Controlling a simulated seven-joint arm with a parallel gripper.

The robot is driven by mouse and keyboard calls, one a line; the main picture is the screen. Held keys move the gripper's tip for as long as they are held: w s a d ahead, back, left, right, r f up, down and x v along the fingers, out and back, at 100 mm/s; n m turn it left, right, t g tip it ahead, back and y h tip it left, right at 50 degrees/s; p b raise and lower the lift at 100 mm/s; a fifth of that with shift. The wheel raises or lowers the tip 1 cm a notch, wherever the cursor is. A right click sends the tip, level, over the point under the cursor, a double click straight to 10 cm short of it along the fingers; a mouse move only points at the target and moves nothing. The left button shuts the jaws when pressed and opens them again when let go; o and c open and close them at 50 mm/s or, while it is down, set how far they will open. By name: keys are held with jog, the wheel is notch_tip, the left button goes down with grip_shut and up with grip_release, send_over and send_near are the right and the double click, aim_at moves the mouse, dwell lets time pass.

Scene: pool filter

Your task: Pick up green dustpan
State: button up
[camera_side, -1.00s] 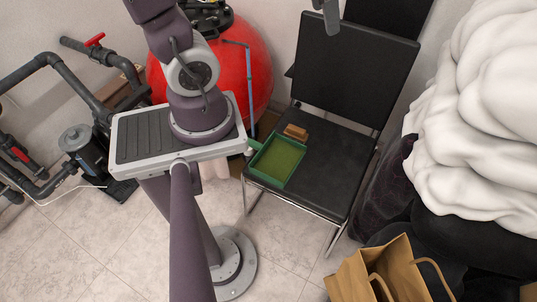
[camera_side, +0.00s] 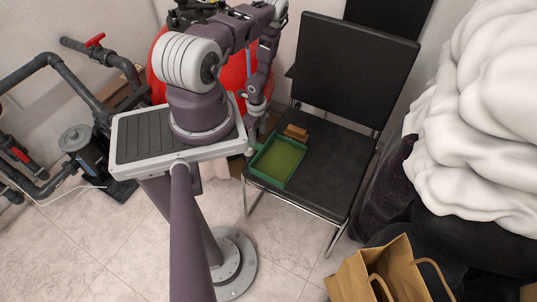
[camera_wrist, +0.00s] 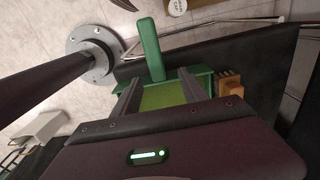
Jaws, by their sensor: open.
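The green dustpan (camera_side: 278,162) lies on the black chair seat (camera_side: 325,165), at the seat's left side. In the wrist view its tray (camera_wrist: 163,97) shows between my fingers, and its handle (camera_wrist: 150,48) points up the picture, beyond the fingertips. My gripper (camera_wrist: 158,86) is open and empty, with one finger on each side of the tray's near part. In the side view my gripper (camera_side: 254,122) hangs at the chair's left edge, close to the handle end. I cannot tell whether the fingers touch the dustpan.
A brown wooden brush-like block (camera_side: 296,132) sits on the seat beside the dustpan; it also shows in the wrist view (camera_wrist: 231,95). The chair's backrest (camera_side: 352,70) rises behind. A red tank (camera_side: 232,72) stands behind my arm. The seat's right part is clear.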

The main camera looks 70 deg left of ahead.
aim_at(267, 153)
jog(key=f, duration=0.5)
jog(key=shift+s+f, duration=0.1)
jog(key=shift+s, duration=0.2)
grip_shut()
